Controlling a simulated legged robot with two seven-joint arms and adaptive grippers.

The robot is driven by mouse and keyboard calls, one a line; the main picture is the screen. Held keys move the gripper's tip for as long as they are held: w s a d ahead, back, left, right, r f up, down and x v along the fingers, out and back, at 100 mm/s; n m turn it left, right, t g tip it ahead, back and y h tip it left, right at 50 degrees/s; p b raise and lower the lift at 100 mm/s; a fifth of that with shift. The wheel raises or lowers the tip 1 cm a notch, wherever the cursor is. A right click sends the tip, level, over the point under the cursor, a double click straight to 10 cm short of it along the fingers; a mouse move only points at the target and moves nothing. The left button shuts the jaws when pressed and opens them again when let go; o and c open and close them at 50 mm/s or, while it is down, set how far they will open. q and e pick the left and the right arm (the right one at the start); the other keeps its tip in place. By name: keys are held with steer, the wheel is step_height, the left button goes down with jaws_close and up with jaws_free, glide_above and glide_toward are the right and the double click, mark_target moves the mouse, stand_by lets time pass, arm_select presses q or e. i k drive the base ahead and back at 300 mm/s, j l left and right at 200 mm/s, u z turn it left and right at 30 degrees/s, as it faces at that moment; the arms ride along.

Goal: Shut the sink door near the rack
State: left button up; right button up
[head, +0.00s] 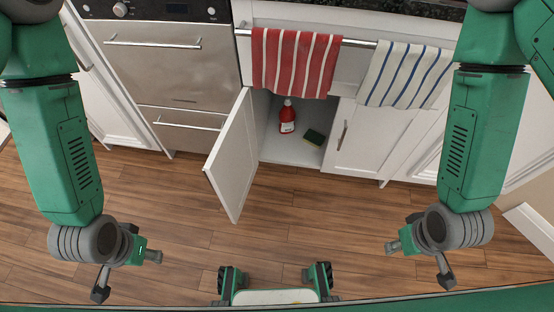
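The white sink door (232,156) stands wide open, swung out from the left side of the sink cabinet (300,158) below the towel rack (353,42). The door beside it on the right (366,138) is shut. My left gripper (128,276) is low at the left, over the floor, its fingers apart and empty. It is to the left of the open door and does not touch it. My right gripper (418,264) is low at the right, fingers apart and empty, away from both doors.
A red striped towel (293,62) and a blue striped towel (408,75) hang from the rack. An oven (170,65) with a drawer is at the left. The wooden floor (320,220) in front is clear.

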mark_target(230, 169)
steer(key=i+j+z, duration=0.1)
steer(key=j+z, duration=1.25)
steer(key=j, duration=0.2)
steer(key=k+j, duration=0.1)
steer(key=j, duration=0.2)
steer(key=k+j, duration=0.1)
steer(key=j, duration=0.2)
steer(key=k+j, duration=0.1)
steer(key=j, duration=0.2)
steer(key=k+j+z, duration=0.15)
steer(key=k+j, duration=0.15)
steer(key=j, duration=0.15)
steer(key=k+j+z, duration=0.15)
steer(key=k+j, duration=0.15)
steer(key=j, duration=0.15)
